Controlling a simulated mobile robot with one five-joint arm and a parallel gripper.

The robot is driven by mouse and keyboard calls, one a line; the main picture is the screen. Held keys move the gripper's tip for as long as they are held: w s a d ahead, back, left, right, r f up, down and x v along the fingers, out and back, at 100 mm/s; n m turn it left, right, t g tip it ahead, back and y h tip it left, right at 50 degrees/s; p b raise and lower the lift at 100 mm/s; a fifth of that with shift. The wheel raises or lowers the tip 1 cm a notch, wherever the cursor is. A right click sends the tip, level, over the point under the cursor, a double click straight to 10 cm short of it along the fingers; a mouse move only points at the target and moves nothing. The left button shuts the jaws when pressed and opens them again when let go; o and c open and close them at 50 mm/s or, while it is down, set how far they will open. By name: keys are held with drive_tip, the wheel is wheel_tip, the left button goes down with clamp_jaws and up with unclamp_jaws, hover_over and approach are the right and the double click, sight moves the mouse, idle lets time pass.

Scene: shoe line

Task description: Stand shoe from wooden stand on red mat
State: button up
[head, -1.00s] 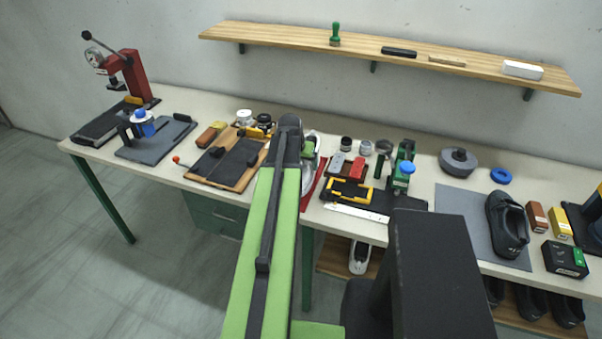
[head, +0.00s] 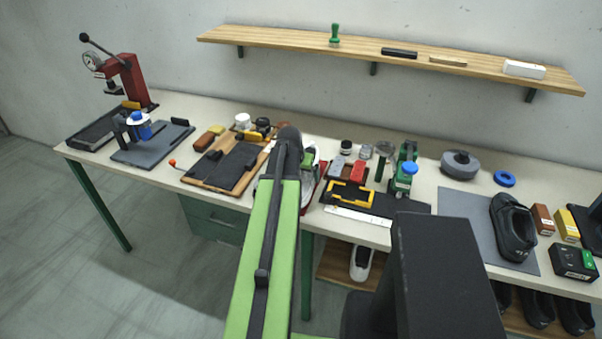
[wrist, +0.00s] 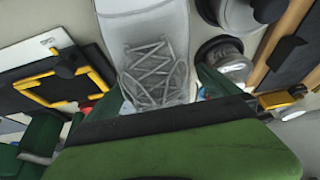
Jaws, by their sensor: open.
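A white-grey laced shoe (wrist: 155,50) fills the top middle of the wrist view. In the head view only slivers of it (head: 309,183) show beside my arm. My gripper (wrist: 158,98) is open, with a dark green finger on each side of the shoe; I cannot tell whether they touch it. In the head view my gripper (head: 307,158) is mostly behind my arm. A strip of the red mat (head: 306,207) shows at the table's front edge, beside and below the shoe. A wooden board with a dark pad (head: 196,178) lies left of my arm; I cannot tell whether it is the wooden stand.
A black board with a yellow frame (head: 350,193) and a ruler lies just right of the shoe. Jars (head: 346,147) and a green tool with a blue cap (head: 404,180) stand behind and right. A black shoe (head: 513,228) is on a grey mat (head: 468,215).

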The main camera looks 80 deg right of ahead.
drive_tip(key=p+v, duration=1.1)
drive_tip(key=v, duration=0.1)
drive_tip(key=shift+r, duration=0.3)
drive_tip(key=shift+f, duration=0.1)
